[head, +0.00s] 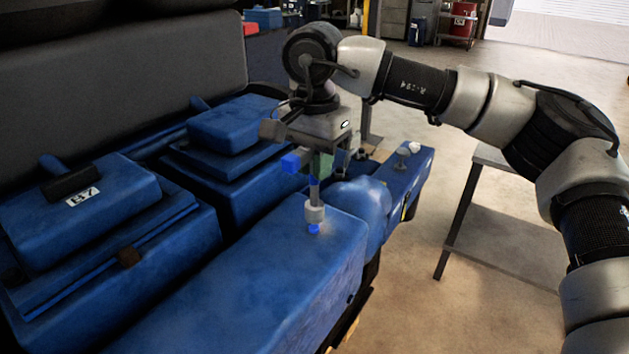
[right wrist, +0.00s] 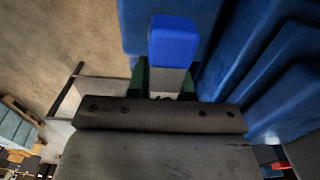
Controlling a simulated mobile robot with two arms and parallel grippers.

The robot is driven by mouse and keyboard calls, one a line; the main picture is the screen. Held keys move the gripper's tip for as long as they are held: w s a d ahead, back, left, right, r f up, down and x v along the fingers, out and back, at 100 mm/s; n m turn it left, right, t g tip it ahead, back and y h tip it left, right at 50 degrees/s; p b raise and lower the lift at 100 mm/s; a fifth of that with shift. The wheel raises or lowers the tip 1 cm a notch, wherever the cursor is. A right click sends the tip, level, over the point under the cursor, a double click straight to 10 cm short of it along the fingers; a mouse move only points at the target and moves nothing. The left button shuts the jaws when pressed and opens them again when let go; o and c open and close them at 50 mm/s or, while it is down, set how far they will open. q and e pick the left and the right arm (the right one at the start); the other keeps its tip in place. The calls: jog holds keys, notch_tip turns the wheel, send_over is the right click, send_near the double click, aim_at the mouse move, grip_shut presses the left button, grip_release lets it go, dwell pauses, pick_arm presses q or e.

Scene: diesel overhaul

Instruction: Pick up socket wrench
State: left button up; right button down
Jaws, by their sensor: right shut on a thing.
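The socket wrench (head: 314,212) hangs from my right gripper (head: 318,165) in the head view, with a blue end at the side, a grey shaft pointing down, and a blue tip at the bottom. The right gripper is shut on it, and its fingers look green. The lower tip is at or just above the top of the blue engine block; I cannot tell if they touch. In the right wrist view a blue end of the wrench (right wrist: 173,40) stands out in front of the jaws (right wrist: 163,82). My left gripper is not in view.
The blue engine (head: 260,270) fills the left and middle, with raised covers (head: 90,205). A small knob-like part (head: 404,151) sits on its far right end. A grey-topped table (head: 500,235) stands to the right. Open floor (head: 440,310) lies between.

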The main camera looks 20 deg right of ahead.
jog(key=s+d+r+b, duration=0.2)
jog(key=s+r+b, duration=0.1)
jog(key=s+r, duration=0.5)
jog(key=shift+s+d, duration=0.15)
jog(key=shift+s, duration=1.65)
jog(key=c, duration=1.7)
grip_release()
grip_shut()
